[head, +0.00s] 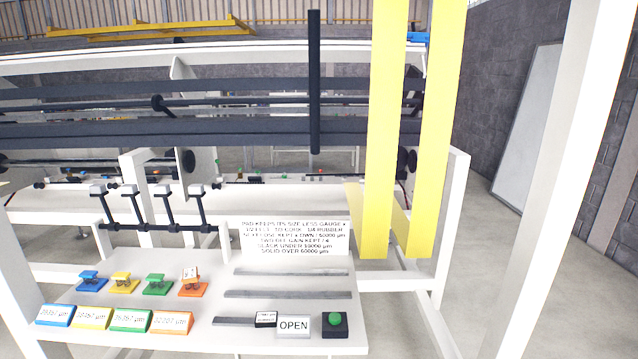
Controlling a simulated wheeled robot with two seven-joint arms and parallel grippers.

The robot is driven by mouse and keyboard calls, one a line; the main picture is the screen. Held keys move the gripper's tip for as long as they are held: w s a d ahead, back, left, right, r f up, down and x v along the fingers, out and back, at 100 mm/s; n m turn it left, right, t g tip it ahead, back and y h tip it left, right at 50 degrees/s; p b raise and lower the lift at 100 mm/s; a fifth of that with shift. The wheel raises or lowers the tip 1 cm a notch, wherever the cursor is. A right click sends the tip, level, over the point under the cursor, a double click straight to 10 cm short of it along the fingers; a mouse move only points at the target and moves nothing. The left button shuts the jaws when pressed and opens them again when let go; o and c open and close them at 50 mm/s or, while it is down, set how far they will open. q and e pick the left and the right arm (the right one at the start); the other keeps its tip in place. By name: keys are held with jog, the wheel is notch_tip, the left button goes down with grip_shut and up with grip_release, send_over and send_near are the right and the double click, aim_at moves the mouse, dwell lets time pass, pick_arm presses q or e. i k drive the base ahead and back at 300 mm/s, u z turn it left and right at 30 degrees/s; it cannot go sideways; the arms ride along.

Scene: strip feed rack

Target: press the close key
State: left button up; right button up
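A green round button (334,319) sits on a dark square base at the front right of the white panel (225,338). A white plate reading OPEN (294,325) stands just left of it. I see no key lettered "close"; whether the green button is that key I cannot tell. A small black and white block (265,319) with print too small to read sits left of the OPEN plate, at the end of a grey slot. Neither of my grippers shows in the head view.
Blue (88,281), yellow (125,282), green (158,284) and orange (192,281) pads sit on the panel, with matching number plates in front. A printed sign (294,238) stands behind. Yellow strips (378,130) hang at the right. A white post (553,180) rises at the right.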

aim_at(334, 318)
jog(key=z, duration=0.05)
jog(key=i, duration=0.5)
jog(key=z, duration=2.05)
jog(key=k, duration=1.45)
jog(key=u, duration=2.2)
jog(key=i, duration=0.5)
jog(key=z, duration=0.05)
